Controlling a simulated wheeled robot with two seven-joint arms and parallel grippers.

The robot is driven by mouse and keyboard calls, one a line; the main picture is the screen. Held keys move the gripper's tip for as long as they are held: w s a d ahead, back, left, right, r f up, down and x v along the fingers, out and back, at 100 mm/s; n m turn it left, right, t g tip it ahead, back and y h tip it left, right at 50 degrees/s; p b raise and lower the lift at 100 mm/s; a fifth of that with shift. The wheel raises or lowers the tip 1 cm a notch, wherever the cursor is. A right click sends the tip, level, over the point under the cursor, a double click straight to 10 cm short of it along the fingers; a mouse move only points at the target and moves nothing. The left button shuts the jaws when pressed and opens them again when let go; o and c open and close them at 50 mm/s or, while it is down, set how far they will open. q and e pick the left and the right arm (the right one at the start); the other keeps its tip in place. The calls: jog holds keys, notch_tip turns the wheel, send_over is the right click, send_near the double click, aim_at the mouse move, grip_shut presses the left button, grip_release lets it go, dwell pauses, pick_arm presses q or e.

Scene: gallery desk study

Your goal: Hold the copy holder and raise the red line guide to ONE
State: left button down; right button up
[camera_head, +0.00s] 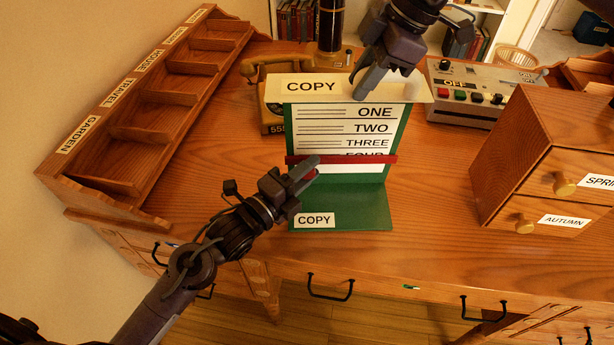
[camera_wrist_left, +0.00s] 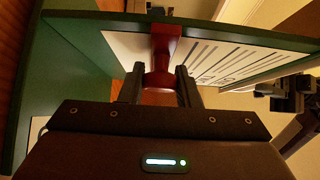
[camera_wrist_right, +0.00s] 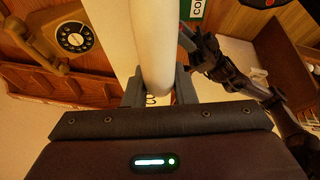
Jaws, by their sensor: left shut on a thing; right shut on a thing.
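The copy holder (camera_head: 350,210) is a green stand on the desk with a cream top bar (camera_head: 305,87) and a white page listing ONE, TWO, THREE and FOUR. The red line guide (camera_head: 370,159) lies across the page at FOUR, partly covering that word. My left gripper (camera_head: 309,172) is shut on the guide's red knob, left of the page's middle; the knob shows between the fingers in the left wrist view (camera_wrist_left: 158,78). My right gripper (camera_head: 364,86) is shut on the cream top bar, also seen between its fingers in the right wrist view (camera_wrist_right: 148,50).
A wooden rack (camera_head: 150,130) with labelled compartments stands left. A yellow telephone (camera_head: 268,70) is behind the holder. A grey button box (camera_head: 470,92) and a wooden drawer cabinet (camera_head: 535,150) stand right. The desktop in front of the cabinet is clear.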

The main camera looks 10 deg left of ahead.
pick_arm(q)
jog(key=r, duration=0.6)
jog(key=s+r, duration=0.1)
jog(key=r, duration=0.3)
pick_arm(e)
jog(key=shift+f, duration=0.15)
pick_arm(q)
jog(key=c, duration=1.1)
grip_release()
jog(key=shift+f, duration=0.1)
jog(key=shift+v, duration=3.7)
pick_arm(e)
jog(key=o, duration=1)
